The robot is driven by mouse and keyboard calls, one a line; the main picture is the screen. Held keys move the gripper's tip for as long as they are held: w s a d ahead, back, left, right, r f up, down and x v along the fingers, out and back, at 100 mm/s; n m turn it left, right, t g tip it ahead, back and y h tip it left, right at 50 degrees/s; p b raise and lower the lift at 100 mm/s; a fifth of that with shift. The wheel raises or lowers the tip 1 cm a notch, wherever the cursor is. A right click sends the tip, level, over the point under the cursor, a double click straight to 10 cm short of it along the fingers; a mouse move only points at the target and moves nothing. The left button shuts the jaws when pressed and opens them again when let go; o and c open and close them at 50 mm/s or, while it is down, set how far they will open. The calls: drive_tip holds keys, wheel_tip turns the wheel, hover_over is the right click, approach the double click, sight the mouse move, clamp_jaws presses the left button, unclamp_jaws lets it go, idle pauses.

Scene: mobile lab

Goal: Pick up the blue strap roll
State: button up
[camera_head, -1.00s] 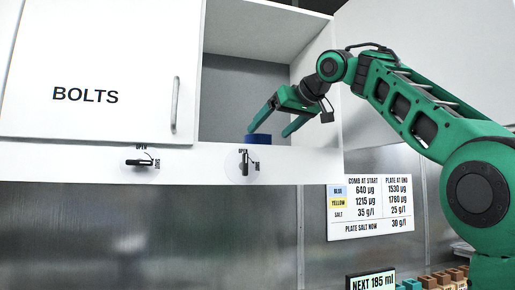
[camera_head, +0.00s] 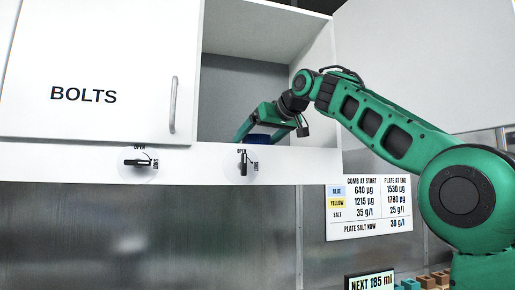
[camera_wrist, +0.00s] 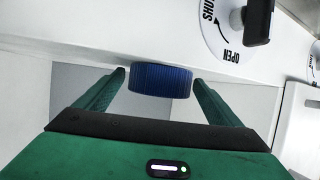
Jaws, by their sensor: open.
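The blue strap roll (camera_wrist: 160,80) is a short ribbed dark-blue cylinder. In the head view it (camera_head: 258,138) sits in the open right-hand compartment of the white cabinet, near the front edge, partly hidden by the front board and my gripper. My green gripper (camera_head: 265,132) reaches into this compartment from the right. In the wrist view my gripper (camera_wrist: 160,78) is open, with one finger on each side of the roll. Small gaps seem to show between the fingers and the roll. Whether either finger touches it, I cannot tell.
A closed cabinet door (camera_head: 85,70) marked BOLTS is left of the compartment. Two valve knobs, a left one (camera_head: 137,162) and a right one (camera_head: 243,165), are on the front board (camera_head: 190,160). A sign with a table of values (camera_head: 369,208) hangs below right.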

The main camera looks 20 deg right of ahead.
drive_tip(key=shift+w, duration=0.1)
drive_tip(key=c, duration=1.3)
drive_tip(key=shift+r, duration=0.1)
drive_tip(key=shift+r, duration=1.7)
drive_tip(key=shift+s+d, duration=0.2)
drive_tip(key=shift+s, duration=0.15)
drive_tip(key=shift+s+d+f, duration=0.1)
drive_tip(key=shift+s+d, duration=0.75)
drive_tip(key=shift+s, duration=1.9)
drive_tip(key=shift+s+d+r, duration=0.1)
drive_tip(key=shift+s+d, duration=0.75)
drive_tip(key=shift+s, duration=1.9)
drive_tip(key=shift+s+d+f, duration=0.1)
drive_tip(key=shift+s+d, duration=0.75)
drive_tip(key=shift+s, duration=1.9)
